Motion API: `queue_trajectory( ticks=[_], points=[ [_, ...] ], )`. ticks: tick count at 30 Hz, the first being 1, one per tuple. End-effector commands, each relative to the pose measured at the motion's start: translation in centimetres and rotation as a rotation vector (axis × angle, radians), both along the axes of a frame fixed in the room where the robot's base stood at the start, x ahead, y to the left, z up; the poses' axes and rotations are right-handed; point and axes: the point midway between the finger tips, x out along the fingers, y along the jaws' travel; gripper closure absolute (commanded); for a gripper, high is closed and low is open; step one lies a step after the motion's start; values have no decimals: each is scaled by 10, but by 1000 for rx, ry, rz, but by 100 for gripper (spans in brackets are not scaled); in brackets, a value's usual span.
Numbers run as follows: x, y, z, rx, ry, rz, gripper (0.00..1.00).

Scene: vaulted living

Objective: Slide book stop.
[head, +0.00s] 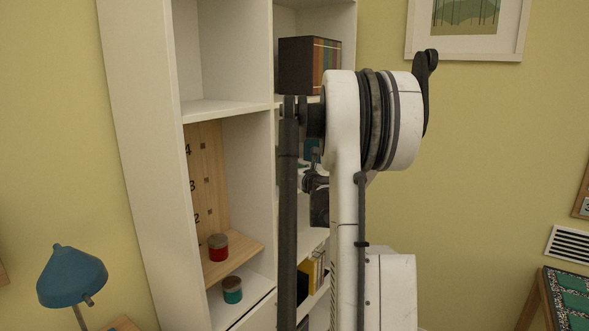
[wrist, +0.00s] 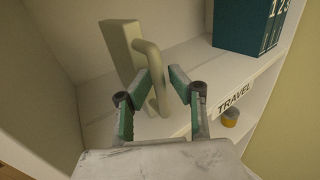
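The book stop (wrist: 122,45) is a cream upright block with a curved, tube-like handle (wrist: 154,62). It stands on the white shelf in the wrist view. My gripper (wrist: 162,80) is open, with its green-padded fingers on either side of the handle. The left finger is very close to the handle or touching it; I cannot tell which. A gap shows on the right. Teal numbered books (wrist: 245,25) stand upright to the right, with bare shelf between them and the stop. In the head view my arm hides the book stop and most of my gripper.
A TRAVEL label (wrist: 235,96) is on the shelf's front edge, near a small yellow-orange round item (wrist: 230,117). In the head view, the white bookcase (head: 141,120) holds a dark box of books (head: 300,66) above and red (head: 218,247) and teal (head: 232,289) jars at left.

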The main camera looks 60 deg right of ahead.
Motion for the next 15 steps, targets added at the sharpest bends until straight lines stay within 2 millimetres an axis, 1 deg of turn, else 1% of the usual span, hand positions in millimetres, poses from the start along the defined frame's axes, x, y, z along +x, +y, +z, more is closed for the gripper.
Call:
queue_trajectory(
  ticks=[5,8,11,15],
  points=[
    [-1,1,0,0,0,0,81],
    [-6,4,0,0,0,0,81],
    [-17,11,0,0,0,-1,81],
    [-40,27,0,0,0,-2,81]
  ],
)
